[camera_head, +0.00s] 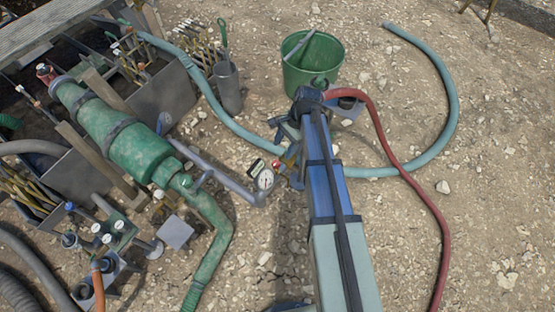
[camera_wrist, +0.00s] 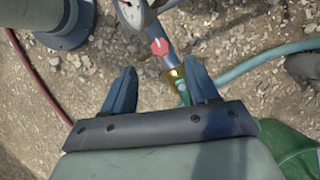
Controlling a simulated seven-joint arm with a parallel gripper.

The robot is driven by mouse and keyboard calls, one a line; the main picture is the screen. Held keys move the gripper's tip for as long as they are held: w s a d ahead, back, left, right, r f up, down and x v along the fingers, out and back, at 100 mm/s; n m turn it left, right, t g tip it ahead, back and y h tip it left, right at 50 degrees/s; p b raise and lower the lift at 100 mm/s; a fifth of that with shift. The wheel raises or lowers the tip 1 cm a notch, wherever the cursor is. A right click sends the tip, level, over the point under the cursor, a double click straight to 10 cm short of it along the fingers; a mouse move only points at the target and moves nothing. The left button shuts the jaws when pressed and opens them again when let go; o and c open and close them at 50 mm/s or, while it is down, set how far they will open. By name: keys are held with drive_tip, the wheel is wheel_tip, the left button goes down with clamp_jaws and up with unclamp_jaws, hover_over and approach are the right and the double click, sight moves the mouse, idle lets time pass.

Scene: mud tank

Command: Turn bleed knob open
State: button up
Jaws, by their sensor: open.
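My gripper (camera_wrist: 162,82) is open, with its two blue fingers apart and nothing held between them. In the wrist view, a red knob (camera_wrist: 159,46) sits on a grey pipe fitting beyond the fingertips, apart from both fingers. A brass valve part with a green handle (camera_wrist: 182,90) shows below it, close to the right finger. A round white gauge (camera_wrist: 133,10) is partly cut off at the top. The gauge also shows in the head view (camera_head: 265,179), left of my arm.
A teal hose (camera_head: 450,95) loops behind and right of my arm. A red hose (camera_head: 430,200) lies along the right. A green bucket (camera_head: 325,58) stands beyond. A green tank (camera_head: 125,135) with pipes fills the left. The gravel at far right is open.

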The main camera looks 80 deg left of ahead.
sight(276, 163)
drive_tip(key=x, duration=0.8)
drive_tip(key=c, duration=1)
drive_tip(key=shift+n+h, duration=0.3)
drive_tip(key=shift+n, duration=0.5)
drive_tip(key=shift+c, duration=0.2)
drive_tip(key=o, duration=1)
drive_tip(key=shift+o, duration=0.2)
drive_tip(key=v, duration=1.4)
drive_tip(key=shift+s, duration=0.15)
